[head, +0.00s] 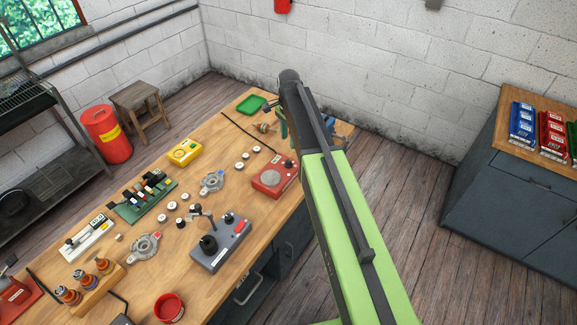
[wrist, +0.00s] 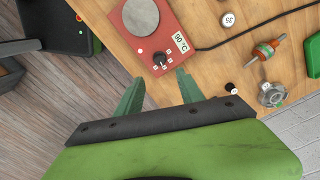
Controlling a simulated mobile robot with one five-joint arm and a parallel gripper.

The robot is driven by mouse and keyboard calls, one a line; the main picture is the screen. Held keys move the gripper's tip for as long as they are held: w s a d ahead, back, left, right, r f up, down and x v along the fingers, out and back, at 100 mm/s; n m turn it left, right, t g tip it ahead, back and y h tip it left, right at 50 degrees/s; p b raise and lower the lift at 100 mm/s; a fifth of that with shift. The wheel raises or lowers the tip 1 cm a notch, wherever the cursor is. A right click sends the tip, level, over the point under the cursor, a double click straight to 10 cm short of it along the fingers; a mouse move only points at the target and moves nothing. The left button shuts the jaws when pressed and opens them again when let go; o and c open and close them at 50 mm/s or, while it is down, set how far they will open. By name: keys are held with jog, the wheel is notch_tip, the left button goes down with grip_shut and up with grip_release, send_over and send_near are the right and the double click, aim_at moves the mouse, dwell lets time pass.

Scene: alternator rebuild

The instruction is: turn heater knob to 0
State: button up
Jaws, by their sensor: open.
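The heater (head: 272,178) is a red box with a round grey plate on top, near the bench's right edge in the head view. In the wrist view the heater (wrist: 118,18) is at the top, with a label reading 90°C (wrist: 180,42). Its small dark knob (wrist: 159,59) has a pale pointer mark and a ring of small marks; the exact setting is too small to read. My gripper (wrist: 160,76) is open and empty. Its teal fingertips are apart, on either side of the knob in the picture, and do not visibly touch it.
A black cord (wrist: 255,33) runs from the heater across the bench. An orange-and-metal rotor (wrist: 264,50) and a grey metal housing (wrist: 271,94) lie to the right in the wrist view. A grey control box (head: 220,245) stands nearer on the bench (head: 262,215).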

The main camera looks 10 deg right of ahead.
aim_at(289, 161)
notch_tip(289, 161, down, 12)
jog(key=b, duration=1)
jog(key=shift+r, duration=0.15)
jog(key=shift+c, duration=0.5)
grip_shut()
